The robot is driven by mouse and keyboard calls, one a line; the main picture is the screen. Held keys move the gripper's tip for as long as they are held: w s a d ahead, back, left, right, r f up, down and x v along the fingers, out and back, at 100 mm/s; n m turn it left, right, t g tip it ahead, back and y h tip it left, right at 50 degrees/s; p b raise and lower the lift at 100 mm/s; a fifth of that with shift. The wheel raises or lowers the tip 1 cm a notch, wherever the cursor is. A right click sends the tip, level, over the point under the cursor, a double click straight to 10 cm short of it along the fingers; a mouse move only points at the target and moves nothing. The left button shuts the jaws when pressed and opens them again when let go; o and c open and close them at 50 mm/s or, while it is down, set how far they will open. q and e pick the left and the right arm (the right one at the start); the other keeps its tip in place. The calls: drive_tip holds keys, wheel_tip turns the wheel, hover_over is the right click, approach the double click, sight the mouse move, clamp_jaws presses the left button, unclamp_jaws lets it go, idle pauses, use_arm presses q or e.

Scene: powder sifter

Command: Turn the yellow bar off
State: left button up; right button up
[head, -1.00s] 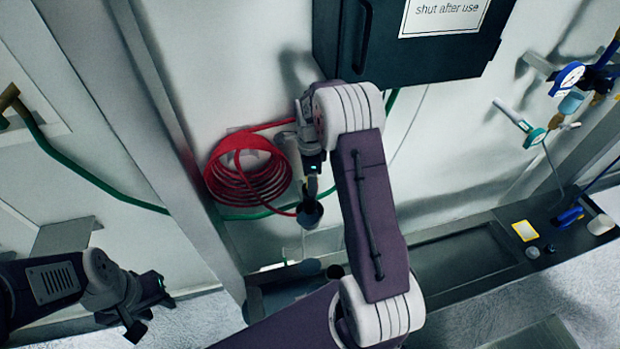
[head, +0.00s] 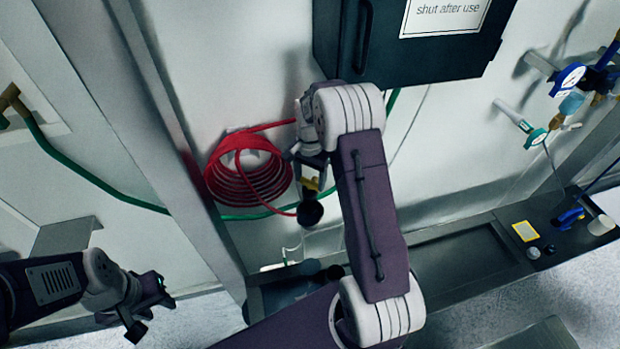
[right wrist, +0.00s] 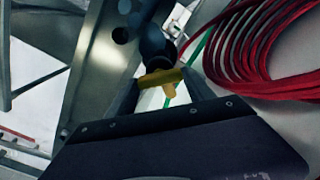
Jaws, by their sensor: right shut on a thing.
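The yellow bar (head: 310,184) shows at my right gripper in the head view, just above a dark round fitting (head: 310,212). In the right wrist view the yellow bar (right wrist: 160,77) lies crosswise between the fingertips, with a short yellow stem below it and the dark fitting (right wrist: 157,45) behind it. My right gripper (right wrist: 162,82) is shut on the bar. It also shows in the head view (head: 309,177), partly hidden by my own arm. My left gripper (head: 150,308) is at the lower left, open and empty, far from the bar.
A coiled red hose (head: 246,172) hangs on the wall just left of my right gripper. A green hose (head: 80,170) runs along the wall. A dark cabinet (head: 410,60) with a sign is above.

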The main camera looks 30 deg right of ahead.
drive_tip(key=shift+n, duration=1)
drive_tip(key=o, duration=1.4)
